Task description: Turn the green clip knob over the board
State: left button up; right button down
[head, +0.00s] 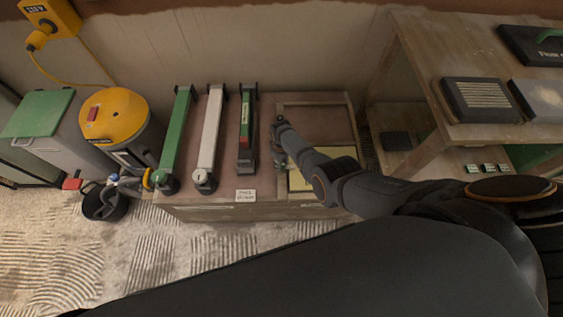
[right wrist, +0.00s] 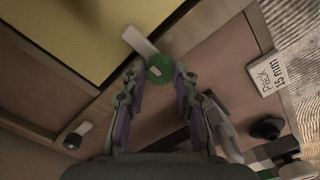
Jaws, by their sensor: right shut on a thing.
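The green clip knob (right wrist: 158,70) is round and sits beside the edge of the yellow board (right wrist: 60,35). A pale clip bar (right wrist: 138,41) runs from it up and left, and its tip lies across the board's edge in the right wrist view. My right gripper (right wrist: 159,78) is shut on the green knob, one finger on each side. In the head view the right gripper (head: 280,160) is at the board's left side; the knob is too small to make out there. The board (head: 320,178) is partly hidden behind my right arm. My left gripper is not in view.
A dark and white clip (right wrist: 76,135) sits farther along the frame. A pack card (right wrist: 268,73) is near the bench edge. Green, white and dark long tools (head: 211,135) lie left of the gripper. A wooden shelf (head: 430,145) stands at right.

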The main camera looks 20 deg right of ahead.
jog(key=c, duration=1)
grip_release()
notch_tip(320, 180, up, 12)
